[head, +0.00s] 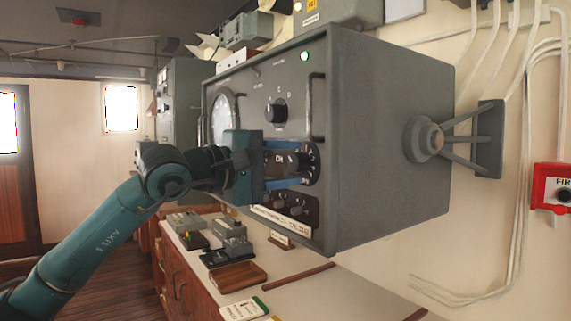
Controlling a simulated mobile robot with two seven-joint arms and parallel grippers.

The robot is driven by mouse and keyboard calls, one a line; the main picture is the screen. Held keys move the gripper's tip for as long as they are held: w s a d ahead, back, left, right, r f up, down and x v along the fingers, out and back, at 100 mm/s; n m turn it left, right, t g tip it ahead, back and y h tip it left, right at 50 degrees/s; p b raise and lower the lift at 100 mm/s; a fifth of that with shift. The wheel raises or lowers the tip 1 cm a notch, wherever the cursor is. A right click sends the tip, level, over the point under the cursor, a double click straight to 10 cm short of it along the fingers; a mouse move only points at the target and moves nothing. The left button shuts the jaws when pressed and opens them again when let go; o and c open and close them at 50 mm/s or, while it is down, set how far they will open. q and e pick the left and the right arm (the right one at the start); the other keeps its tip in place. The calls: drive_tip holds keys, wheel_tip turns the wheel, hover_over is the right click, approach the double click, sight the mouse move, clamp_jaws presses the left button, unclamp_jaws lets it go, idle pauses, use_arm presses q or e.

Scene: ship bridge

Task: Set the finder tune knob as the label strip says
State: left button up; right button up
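The grey radio cabinet (385,130) on the wall bracket fills the middle of the head view. Low on its front is a dark round knob (298,161) with a marked dial around it; I cannot read its setting. My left gripper (285,165) reaches it from the left, one blue finger above the knob and one below. I cannot tell whether the fingers touch it. A pale label strip (281,222) runs along the cabinet's lower front edge; its small print is not legible. My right gripper is not in view.
Another lettered knob (276,112) sits higher on the panel, beside a handle (318,95) and a lit green lamp (305,57). Small knobs (290,204) lie just below the gripper. The counter (345,292) beneath holds a wooden tray (234,276) and small devices.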

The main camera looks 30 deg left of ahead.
use_arm(q)
drive_tip(key=shift+o, duration=0.7)
drive_tip(key=shift+s+a, duration=0.1)
drive_tip(key=shift+s, duration=0.1)
drive_tip(key=b+v, duration=0.9)
drive_tip(key=v, duration=0.3)
drive_tip(key=shift+s, duration=0.35)
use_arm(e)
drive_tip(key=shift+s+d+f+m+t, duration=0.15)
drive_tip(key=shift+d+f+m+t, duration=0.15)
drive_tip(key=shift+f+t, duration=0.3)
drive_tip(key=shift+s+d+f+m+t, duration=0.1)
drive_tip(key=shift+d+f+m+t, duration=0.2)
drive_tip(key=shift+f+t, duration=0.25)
use_arm(q)
drive_tip(key=shift+a, duration=0.1)
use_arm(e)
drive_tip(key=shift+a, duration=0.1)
